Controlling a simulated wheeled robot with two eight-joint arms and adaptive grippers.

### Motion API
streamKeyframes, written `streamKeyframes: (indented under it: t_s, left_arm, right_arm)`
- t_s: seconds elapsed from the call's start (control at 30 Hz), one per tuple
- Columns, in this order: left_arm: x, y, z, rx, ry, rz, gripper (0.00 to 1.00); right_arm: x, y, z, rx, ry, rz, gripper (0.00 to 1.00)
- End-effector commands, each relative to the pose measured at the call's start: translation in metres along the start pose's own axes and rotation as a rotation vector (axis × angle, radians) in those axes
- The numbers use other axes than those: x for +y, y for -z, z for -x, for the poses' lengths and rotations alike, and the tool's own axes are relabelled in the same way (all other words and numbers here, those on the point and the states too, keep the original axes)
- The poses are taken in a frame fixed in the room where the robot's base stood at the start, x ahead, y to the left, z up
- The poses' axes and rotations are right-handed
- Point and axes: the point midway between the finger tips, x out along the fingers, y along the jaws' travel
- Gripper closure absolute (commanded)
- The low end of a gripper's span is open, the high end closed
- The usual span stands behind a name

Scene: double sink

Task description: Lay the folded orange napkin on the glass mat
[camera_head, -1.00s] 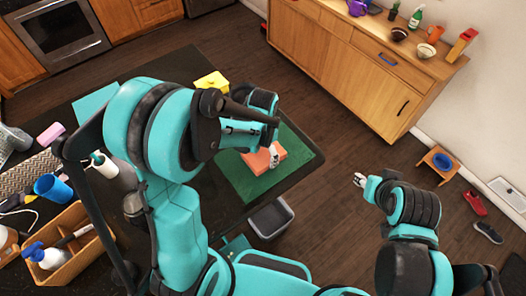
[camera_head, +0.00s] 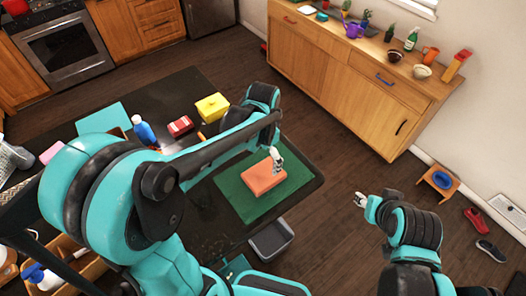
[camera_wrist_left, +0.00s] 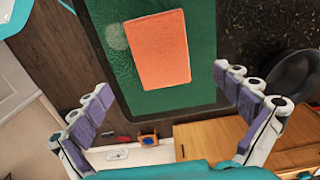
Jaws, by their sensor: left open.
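The folded orange napkin (camera_head: 264,178) lies flat on a green glass mat (camera_head: 236,203) near the corner of the dark counter. The napkin (camera_wrist_left: 157,50) and mat (camera_wrist_left: 203,78) also fill the upper middle of the left wrist view. My left gripper (camera_head: 277,160) is above the napkin's far edge in the head view. In the wrist view the left gripper (camera_wrist_left: 163,95) has its fingers wide apart with nothing between them, and the napkin lies beyond them. My right gripper (camera_head: 361,200) is off to the right above the floor; its finger opening is too small to judge.
A yellow box (camera_head: 212,107), a red box (camera_head: 180,126) and a blue bottle (camera_head: 144,130) stand on the counter behind my left arm. A grey bin (camera_head: 271,240) is below the mat's near side. A wooden sideboard (camera_head: 350,85) stands across the floor.

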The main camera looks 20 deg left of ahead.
Motion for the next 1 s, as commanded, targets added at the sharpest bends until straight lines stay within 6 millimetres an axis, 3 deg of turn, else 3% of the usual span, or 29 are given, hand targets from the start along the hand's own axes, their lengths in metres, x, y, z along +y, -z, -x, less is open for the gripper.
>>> streamKeyframes:
  t_s: [0.27, 0.6, 0.8, 1.0]
  left_arm:
    - [0.001, -0.006, 0.028, 0.021, 0.013, 0.026, 0.00]
    - [0.017, -0.070, 0.069, 0.328, 0.148, 0.378, 0.00]
    - [0.024, -0.098, 0.073, 0.513, 0.191, 0.563, 0.00]
    - [0.027, -0.108, 0.072, 0.594, 0.202, 0.637, 0.00]
  right_arm:
    - [0.000, 0.001, 0.002, 0.000, 0.000, 0.000, 0.60]
    - [0.000, 0.001, 0.001, 0.000, 0.000, 0.000, 0.60]
    - [0.000, 0.001, 0.001, 0.000, 0.000, 0.000, 0.60]
    - [0.000, 0.001, 0.001, 0.000, 0.000, 0.000, 0.60]
